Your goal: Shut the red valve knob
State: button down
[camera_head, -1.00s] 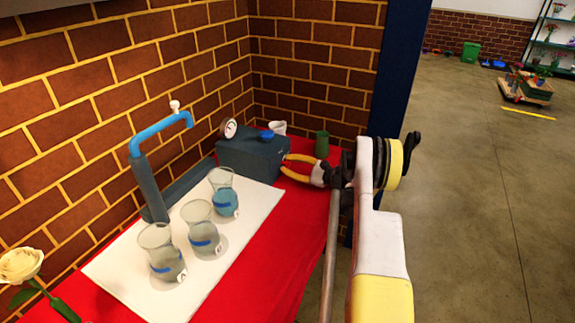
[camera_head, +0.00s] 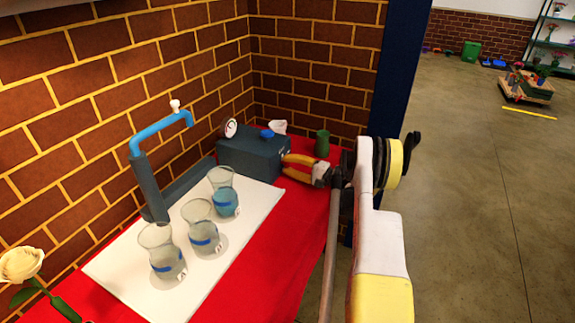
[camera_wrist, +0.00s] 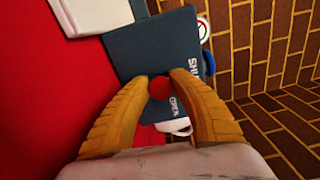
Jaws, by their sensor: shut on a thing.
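The red valve knob (camera_wrist: 160,88) shows in the wrist view on the face of a dark blue-grey box (camera_wrist: 142,52), between my yellow fingers. My gripper (camera_wrist: 162,82) is shut on the knob, with a fingertip on each side. Lettering that reads "OPEN" and part of another word stands on the box beside the knob. In the head view my gripper (camera_head: 287,165) reaches the right face of the box (camera_head: 248,153), and the fingers hide the knob there. A blue knob (camera_head: 267,134) and a round white gauge (camera_head: 230,128) are on the box.
Several glass vases (camera_head: 200,225) stand on a white board (camera_head: 205,285) on the red table (camera_head: 270,245). A blue tap pipe (camera_head: 160,132) rises behind them. A white cup (camera_head: 279,126) and a green cup (camera_head: 322,144) stand near the box. Brick walls close off the back.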

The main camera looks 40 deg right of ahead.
jog(key=shift+n, duration=0.6)
jog(key=c, duration=1.1)
grip_release()
jog(key=shift+c, duration=0.2)
jog(key=v, duration=1.2)
